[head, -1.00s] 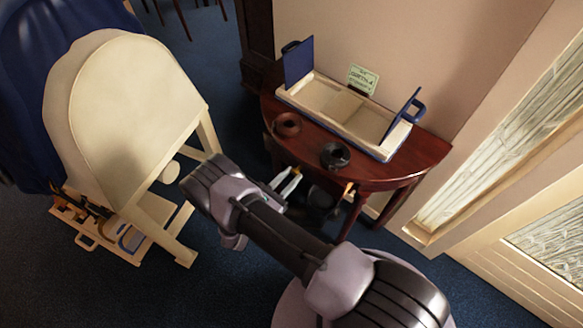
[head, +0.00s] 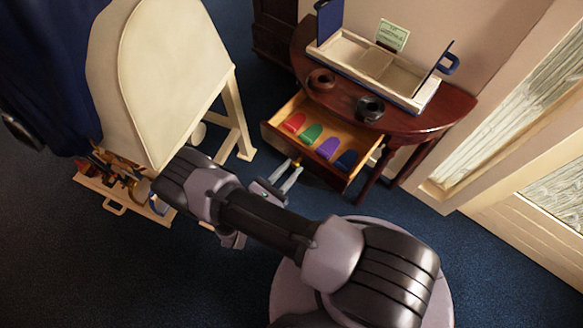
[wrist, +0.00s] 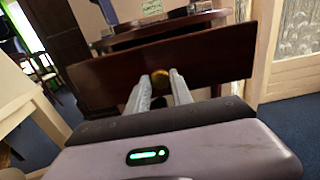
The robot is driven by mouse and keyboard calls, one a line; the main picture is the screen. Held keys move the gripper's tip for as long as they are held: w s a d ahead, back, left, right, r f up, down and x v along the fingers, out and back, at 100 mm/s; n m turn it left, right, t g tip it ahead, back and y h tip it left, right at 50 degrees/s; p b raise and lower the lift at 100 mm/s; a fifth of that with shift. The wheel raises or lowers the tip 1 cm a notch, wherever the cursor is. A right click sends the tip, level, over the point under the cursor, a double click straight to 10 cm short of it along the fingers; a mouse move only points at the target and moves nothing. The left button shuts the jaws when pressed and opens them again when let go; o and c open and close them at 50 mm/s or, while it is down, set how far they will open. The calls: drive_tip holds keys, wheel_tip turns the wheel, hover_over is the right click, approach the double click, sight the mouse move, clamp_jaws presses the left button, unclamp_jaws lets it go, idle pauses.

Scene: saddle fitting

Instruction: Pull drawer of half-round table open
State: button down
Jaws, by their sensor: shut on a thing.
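The half-round table (head: 425,121) is dark red wood and stands against the wall in the head view. Its drawer (head: 370,154) is pulled out and shows a light wooden inside. Several coloured pieces lie in it, among them a red one (head: 295,122), a green one (head: 312,134) and a purple one (head: 328,148). In the wrist view the drawer front (wrist: 215,62) spans the picture, with a round brass knob (wrist: 160,76) in its middle. My gripper (head: 290,172) is shut on the knob, its fingers (wrist: 160,88) on either side of it in the wrist view.
On the tabletop are an open blue-and-cream box (head: 405,90), a brown ring-shaped item (head: 321,80), a black one (head: 370,107) and a green card (head: 393,36). A cream stand (head: 165,75) and a wooden tray (head: 135,207) are at left. Blue carpet (head: 90,270) lies clear in front.

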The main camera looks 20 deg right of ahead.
drive_tip(key=shift+s+a, duration=0.1)
idle(0.3)
drive_tip(key=c, duration=1.1)
unclamp_jaws()
drive_tip(key=p+v, duration=0.2)
drive_tip(key=v, duration=1.5)
drive_tip(key=shift+s+a, duration=0.1)
drive_tip(key=shift+a, duration=0.05)
